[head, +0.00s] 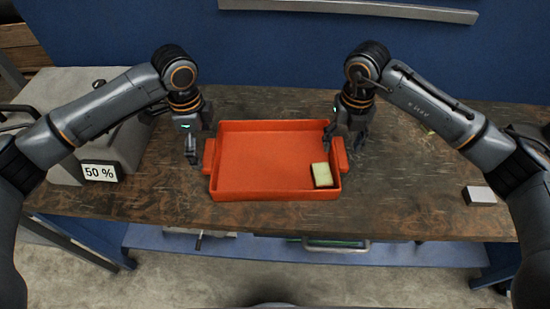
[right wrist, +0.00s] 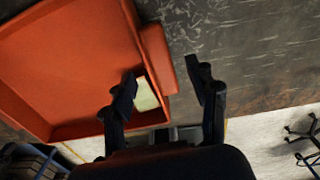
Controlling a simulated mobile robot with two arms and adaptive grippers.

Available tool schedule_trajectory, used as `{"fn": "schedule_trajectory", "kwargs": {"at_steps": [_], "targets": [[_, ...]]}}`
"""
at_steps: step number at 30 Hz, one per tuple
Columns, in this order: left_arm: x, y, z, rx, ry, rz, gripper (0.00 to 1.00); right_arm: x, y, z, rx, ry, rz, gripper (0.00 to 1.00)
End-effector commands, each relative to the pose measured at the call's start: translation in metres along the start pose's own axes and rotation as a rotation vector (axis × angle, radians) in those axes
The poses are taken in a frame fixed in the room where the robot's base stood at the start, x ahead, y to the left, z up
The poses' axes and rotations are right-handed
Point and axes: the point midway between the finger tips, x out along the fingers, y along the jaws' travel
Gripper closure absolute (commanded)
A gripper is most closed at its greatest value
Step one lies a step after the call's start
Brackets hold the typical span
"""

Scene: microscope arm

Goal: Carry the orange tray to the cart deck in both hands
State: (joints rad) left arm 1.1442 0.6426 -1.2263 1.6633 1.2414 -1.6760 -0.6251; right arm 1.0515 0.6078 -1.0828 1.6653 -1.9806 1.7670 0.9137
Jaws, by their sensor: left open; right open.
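The orange tray (head: 262,158) lies flat on the wooden bench, with a handle on its left and right ends. A pale yellow-green block (head: 322,175) sits inside its front right corner; part of it shows in the right wrist view (right wrist: 146,95). My left gripper (head: 193,158) is open at the tray's left handle; whether it touches is unclear. My right gripper (head: 345,142) is open at the right handle (head: 340,155). In the right wrist view its fingers (right wrist: 163,88) are apart, one over the tray side and one beyond the handle (right wrist: 158,60). I cannot identify the cart deck.
A grey box (head: 68,140) with a "50 %" sign (head: 100,172) stands at the bench's left end. A small white-topped block (head: 480,196) lies at the right. The worn wooden bench (head: 420,195) is clear between it and the tray. A blue wall (head: 270,50) rises behind.

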Motion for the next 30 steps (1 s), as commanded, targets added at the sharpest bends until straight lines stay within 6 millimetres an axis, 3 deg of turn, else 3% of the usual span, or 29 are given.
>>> {"fn": "schedule_trajectory", "kwargs": {"at_steps": [3,9,20,29,30], "targets": [[0.020,0.001,0.001,0.000,-0.002,0.002,0.00,0.021,0.000,-0.001,-0.002,0.003,-0.001,0.42],[0.039,0.000,0.000,0.000,-0.001,-0.001,0.00,0.039,0.000,0.000,-0.001,0.001,0.001,0.42],[0.043,0.000,0.000,0.000,0.000,-0.001,0.00,0.043,0.000,0.000,-0.002,-0.001,0.000,0.42],[0.043,0.000,0.000,0.000,0.000,-0.001,0.57,0.043,0.001,0.000,-0.002,-0.001,0.001,0.99],[0.043,0.000,0.000,0.000,0.000,-0.001,0.58,0.043,0.001,0.000,-0.002,-0.001,0.001,1.00]]}}
